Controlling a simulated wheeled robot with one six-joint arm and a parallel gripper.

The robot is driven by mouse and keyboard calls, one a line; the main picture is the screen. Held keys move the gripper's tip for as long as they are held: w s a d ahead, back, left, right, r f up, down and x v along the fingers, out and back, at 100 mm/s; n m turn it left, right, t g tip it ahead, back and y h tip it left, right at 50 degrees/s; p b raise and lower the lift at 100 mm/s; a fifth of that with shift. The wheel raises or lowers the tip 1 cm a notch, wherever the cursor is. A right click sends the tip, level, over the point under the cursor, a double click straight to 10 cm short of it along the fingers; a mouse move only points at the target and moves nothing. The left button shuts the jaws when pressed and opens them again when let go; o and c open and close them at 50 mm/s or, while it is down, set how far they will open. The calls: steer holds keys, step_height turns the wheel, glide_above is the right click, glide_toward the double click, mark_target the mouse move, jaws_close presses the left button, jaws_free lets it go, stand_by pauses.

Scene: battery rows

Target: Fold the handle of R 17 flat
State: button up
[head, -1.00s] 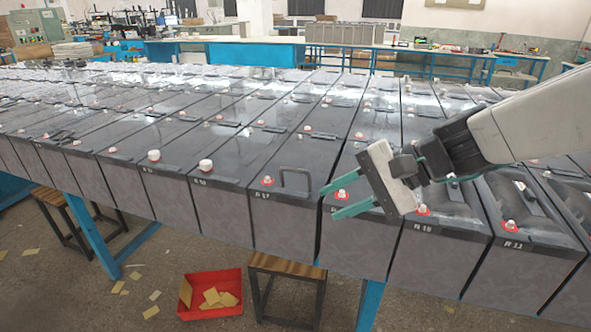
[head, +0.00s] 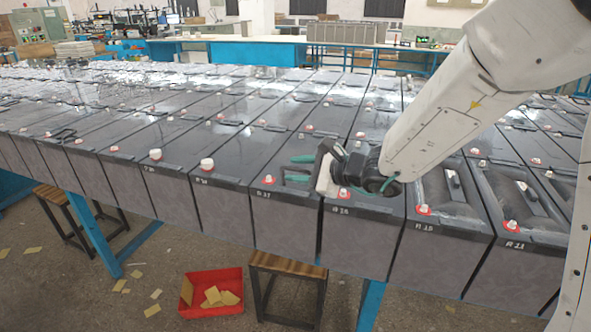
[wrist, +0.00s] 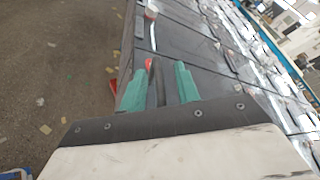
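Battery R 17 (head: 285,222) stands in the front row, with its label and a red-ringed terminal (head: 268,180) at the front of its top. My gripper (head: 297,169) is over the front of R 17's top, reaching in from the right. Its two green fingers are apart. In the wrist view, the dark handle (wrist: 159,84) lies between the fingers of my gripper (wrist: 160,85), with a gap visible beside it. In the head view the handle is mostly hidden by the fingers, so its exact tilt cannot be told.
Battery R 16 (head: 360,235) stands to the right, under my gripper's body. A battery with a white cap (head: 207,164) stands to the left. A wooden stool (head: 287,265) and a red box (head: 211,293) are on the floor in front.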

steer(key=shift+w+a+f, duration=0.1)
steer(key=shift+w+a, duration=0.1)
steer(key=shift+a, duration=0.15)
jaws_close()
